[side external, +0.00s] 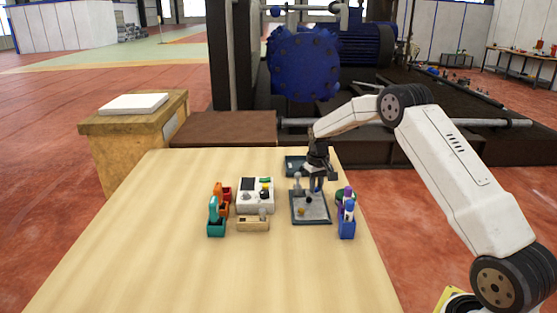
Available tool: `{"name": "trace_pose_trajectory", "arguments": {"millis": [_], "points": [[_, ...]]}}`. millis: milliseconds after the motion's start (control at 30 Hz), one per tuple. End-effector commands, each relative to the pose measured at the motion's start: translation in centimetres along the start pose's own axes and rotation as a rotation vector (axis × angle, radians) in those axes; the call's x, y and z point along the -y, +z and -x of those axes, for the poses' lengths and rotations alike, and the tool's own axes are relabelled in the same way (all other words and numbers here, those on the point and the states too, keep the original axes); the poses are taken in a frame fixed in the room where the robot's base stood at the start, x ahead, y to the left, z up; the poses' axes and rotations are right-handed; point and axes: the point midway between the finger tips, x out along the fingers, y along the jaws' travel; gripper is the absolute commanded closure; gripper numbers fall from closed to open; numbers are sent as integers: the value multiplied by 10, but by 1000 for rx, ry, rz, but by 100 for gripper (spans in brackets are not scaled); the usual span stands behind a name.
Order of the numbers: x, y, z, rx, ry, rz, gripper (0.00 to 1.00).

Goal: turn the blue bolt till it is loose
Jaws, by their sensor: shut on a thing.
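A dark-rimmed tray (327,220) with a grey inside lies near the right edge of the table. My gripper (316,188) points down over the tray's back right part, with its fingers low. A small blue piece, which looks like the blue bolt (317,185), shows between the fingertips, and my gripper is shut on it. The fingers hide most of it, so I cannot tell how far it sits in the tray. A yellow piece (301,211) and a dark piece (308,199) stand on the tray, apart from my gripper.
A blue box (347,228) with purple and white-topped items stands right of the tray. A white-and-black box (256,197), a wooden holder (252,224) and a teal box (217,227) stand left. A dark bin (294,165) is behind. The table's front left is clear.

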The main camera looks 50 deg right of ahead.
Motion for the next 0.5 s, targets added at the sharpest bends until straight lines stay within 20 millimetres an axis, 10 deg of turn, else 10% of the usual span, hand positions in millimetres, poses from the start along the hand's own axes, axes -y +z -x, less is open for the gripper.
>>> {"name": "trace_pose_trajectory", "arguments": {"millis": [500], "points": [[0, -1, 2, -5, 2, 492, 100]]}}
